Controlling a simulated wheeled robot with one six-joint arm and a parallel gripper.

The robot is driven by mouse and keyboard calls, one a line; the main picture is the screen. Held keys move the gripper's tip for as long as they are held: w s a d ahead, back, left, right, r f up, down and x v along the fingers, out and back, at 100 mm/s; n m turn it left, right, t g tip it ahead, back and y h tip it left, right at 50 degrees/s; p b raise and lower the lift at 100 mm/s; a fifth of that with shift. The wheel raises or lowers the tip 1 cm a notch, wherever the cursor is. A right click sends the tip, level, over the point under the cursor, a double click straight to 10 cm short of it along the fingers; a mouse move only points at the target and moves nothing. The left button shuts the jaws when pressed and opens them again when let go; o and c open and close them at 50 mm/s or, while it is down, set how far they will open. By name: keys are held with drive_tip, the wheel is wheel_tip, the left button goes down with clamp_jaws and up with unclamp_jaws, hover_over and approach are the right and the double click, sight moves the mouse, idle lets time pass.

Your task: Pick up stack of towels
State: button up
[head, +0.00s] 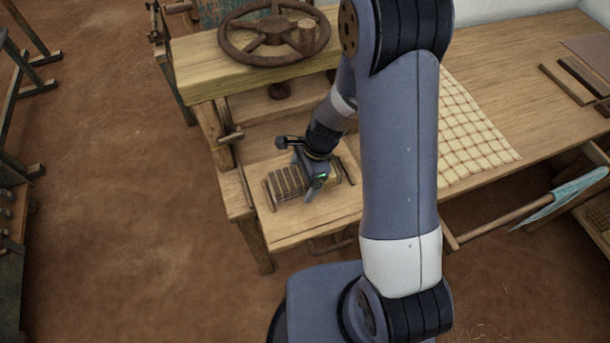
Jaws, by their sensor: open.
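A small bundle with brown and pale stripes, which looks like the stack of towels (287,184), lies on a low wooden shelf (318,218) at the front of the bench. My gripper (316,188) is open and comes down over the right part of the stack. One finger shows in front of the stack's near side. The gripper hides part of the stack, and the far finger is hidden. I cannot tell whether the fingers touch it.
A wooden hand wheel (273,36) sits on a thick beam above and behind the shelf. A checked cloth (472,135) lies on the table at right. A rod with blue cloth (562,200) juts out at the right front. The earthen floor at left is mostly clear.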

drive_tip(key=shift+c, duration=0.4)
drive_tip(key=c, duration=1.2)
drive_tip(key=shift+o, duration=0.2)
drive_tip(key=shift+r, duration=0.1)
